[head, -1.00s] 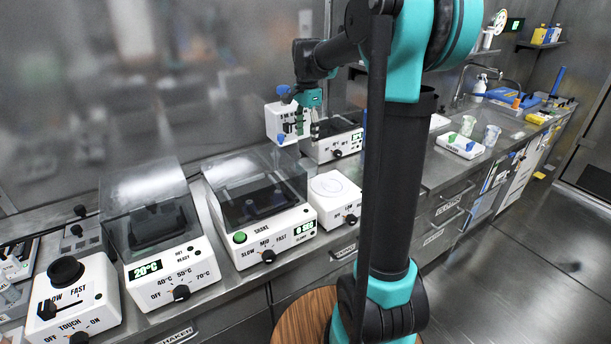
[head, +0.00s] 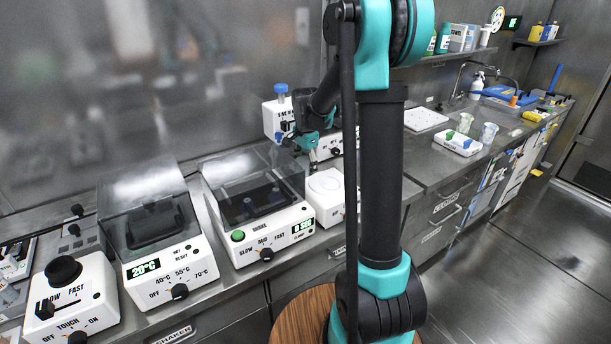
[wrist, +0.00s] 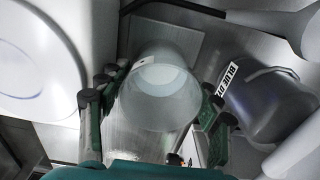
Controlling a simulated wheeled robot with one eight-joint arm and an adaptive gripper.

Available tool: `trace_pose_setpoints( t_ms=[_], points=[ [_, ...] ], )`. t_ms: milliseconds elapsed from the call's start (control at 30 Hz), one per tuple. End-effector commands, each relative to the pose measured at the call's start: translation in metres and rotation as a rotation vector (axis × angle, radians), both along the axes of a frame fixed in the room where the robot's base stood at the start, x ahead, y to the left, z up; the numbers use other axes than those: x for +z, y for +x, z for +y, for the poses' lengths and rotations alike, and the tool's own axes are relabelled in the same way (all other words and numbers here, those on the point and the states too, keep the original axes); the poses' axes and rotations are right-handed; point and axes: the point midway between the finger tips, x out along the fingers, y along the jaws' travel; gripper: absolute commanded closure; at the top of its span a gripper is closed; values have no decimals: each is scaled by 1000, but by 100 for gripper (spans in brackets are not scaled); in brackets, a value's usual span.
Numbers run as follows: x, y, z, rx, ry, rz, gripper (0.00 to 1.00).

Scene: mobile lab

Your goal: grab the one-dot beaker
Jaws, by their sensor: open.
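A clear, pale beaker (wrist: 162,88) stands in the middle of the wrist view, between the two green-and-black fingers of my gripper (wrist: 157,92). My gripper is open, with a finger on each side of the beaker; I cannot tell whether either touches it. A small dark mark shows near its rim, but I cannot make out a dot count. In the head view my gripper (head: 313,160) hangs low behind the white scale, and the beaker there is hidden or too small to tell. Two other beakers (head: 465,123) (head: 488,134) stand farther right on the counter.
A dark bluish container with a "BLUE" label (wrist: 265,100) is close right of the beaker. A white round plate (wrist: 30,60) is close left, on the white scale (head: 325,195). A shaker (head: 260,215) stands left of it.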

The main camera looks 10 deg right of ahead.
Motion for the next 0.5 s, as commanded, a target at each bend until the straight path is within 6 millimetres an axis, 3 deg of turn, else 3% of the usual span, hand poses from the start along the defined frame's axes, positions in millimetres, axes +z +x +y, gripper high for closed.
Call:
trace_pose_setpoints(
  t_ms=[133, 367, 500],
  points=[
    [-11, 0, 0, 0, 0, 0, 36],
    [-12, 0, 0, 0, 0, 0, 36],
    [-12, 0, 0, 0, 0, 0, 53]
  ],
)
